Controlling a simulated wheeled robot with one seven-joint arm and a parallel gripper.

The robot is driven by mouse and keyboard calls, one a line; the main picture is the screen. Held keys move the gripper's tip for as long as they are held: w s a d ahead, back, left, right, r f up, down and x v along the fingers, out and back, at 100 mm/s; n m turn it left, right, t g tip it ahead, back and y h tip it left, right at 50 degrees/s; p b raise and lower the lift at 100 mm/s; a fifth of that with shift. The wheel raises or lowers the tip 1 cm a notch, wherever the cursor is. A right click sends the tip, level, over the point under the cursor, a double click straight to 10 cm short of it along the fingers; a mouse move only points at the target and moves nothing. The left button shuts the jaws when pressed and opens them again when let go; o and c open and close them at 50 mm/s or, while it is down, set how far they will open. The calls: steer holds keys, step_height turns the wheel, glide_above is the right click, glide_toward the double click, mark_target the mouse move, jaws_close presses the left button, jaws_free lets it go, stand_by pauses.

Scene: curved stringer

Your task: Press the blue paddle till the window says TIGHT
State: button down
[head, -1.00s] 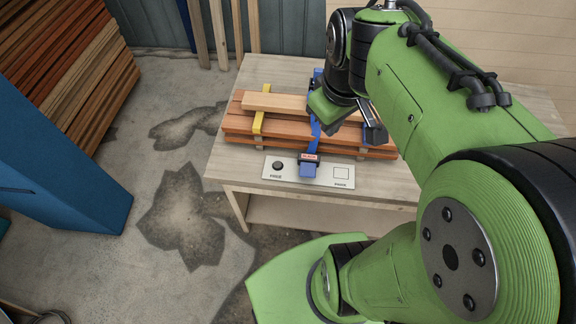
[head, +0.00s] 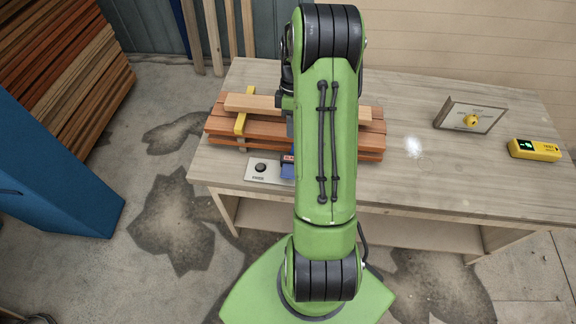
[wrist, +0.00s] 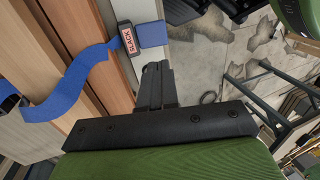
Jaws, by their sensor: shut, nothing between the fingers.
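The blue paddle (wrist: 152,33) shows in the wrist view, beside a small red-framed window (wrist: 129,40) that reads SLACK. The blue strap (wrist: 72,88) runs from it in a loose curve across the planks. My gripper (wrist: 156,72) is shut and empty, its fingertips pointing toward the paddle and appearing just short of it; I cannot tell whether they touch. In the head view the paddle (head: 288,172) is partly hidden behind my arm, and the gripper is mostly hidden too. The stacked planks (head: 222,127) lie on the workbench.
A white plate with a black knob (head: 261,168) lies at the bench front. A framed panel with a yellow knob (head: 471,120) and a yellow device (head: 534,150) stand at right.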

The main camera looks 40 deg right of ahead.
mark_target(289, 176)
steer(key=b+x, duration=0.1)
steer(key=x, duration=1.2)
steer(key=shift+a+f, duration=0.1)
steer(key=shift+f, duration=0.3)
steer(key=h+b, duration=0.1)
steer(key=b, duration=0.1)
steer(key=f+t+b, duration=0.1)
steer(key=b, duration=0.1)
steer(key=shift+s+a+f+h, duration=0.25)
steer(key=shift+s+a+h, duration=0.1)
steer(key=shift+h, duration=0.05)
steer(key=b, duration=0.1)
steer(key=t+h+b, duration=0.1)
steer(key=b, duration=0.1)
steer(key=shift+s+a+f, duration=0.15)
steer(key=shift+a+f, duration=0.1)
steer(key=shift+f, duration=0.05)
steer(key=shift+r+p, duration=0.75)
steer(key=shift+r, duration=0.4)
